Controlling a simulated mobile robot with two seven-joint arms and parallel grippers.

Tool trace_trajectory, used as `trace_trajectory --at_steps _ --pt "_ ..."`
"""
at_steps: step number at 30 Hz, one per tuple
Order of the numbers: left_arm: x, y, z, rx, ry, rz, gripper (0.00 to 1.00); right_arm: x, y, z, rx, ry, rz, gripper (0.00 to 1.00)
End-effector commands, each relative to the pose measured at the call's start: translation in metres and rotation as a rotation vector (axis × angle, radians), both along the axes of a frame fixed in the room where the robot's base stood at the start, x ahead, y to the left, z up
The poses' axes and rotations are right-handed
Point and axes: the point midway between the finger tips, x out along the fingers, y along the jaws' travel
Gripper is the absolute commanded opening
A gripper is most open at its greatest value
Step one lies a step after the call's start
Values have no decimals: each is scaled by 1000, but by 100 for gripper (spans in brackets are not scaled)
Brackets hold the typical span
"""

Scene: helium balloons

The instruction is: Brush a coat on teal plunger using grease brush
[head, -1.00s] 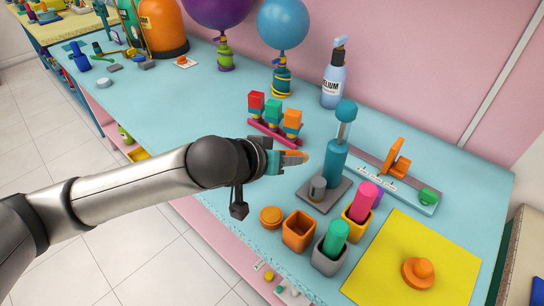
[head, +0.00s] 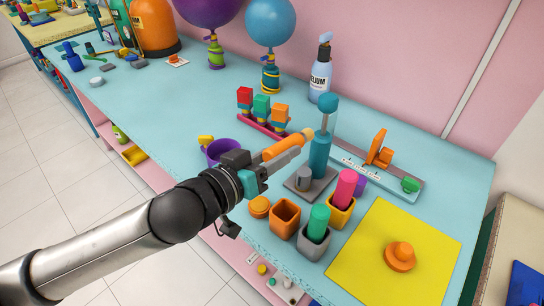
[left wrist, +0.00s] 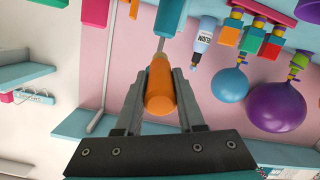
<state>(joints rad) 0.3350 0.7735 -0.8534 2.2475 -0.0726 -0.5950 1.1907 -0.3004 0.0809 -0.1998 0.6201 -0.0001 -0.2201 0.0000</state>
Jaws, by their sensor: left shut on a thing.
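The teal plunger (head: 320,155) stands upright on a grey base plate, with a pale rod and a round teal knob on top. My left gripper (head: 284,152) is shut on the orange grease brush (head: 283,147), left of the plunger. The brush slants up to the right, its tip close to the plunger's rod; I cannot tell if they touch. In the left wrist view the orange brush (left wrist: 160,92) lies between the fingers, and the plunger's teal body (left wrist: 170,16) shows upside down behind it. My right gripper is not in view.
A purple cup (head: 217,150) stands behind the left gripper. Orange, grey and yellow cups (head: 286,222) stand in front of the plunger. A rack with coloured blocks (head: 262,124) is behind, and a rail with an orange part (head: 379,153) is to the right. The table's left middle is clear.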

Motion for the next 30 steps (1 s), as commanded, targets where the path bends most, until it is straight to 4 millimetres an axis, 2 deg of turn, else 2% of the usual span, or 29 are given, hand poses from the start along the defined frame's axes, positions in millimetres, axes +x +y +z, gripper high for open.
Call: trace_trajectory --at_steps 11,15,30 --pt "30 -22 0 0 -1 -1 0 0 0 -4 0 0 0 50" --pt "37 -27 1 -1 1 0 0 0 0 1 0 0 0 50" --pt "41 -30 0 1 0 -1 0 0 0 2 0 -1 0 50"
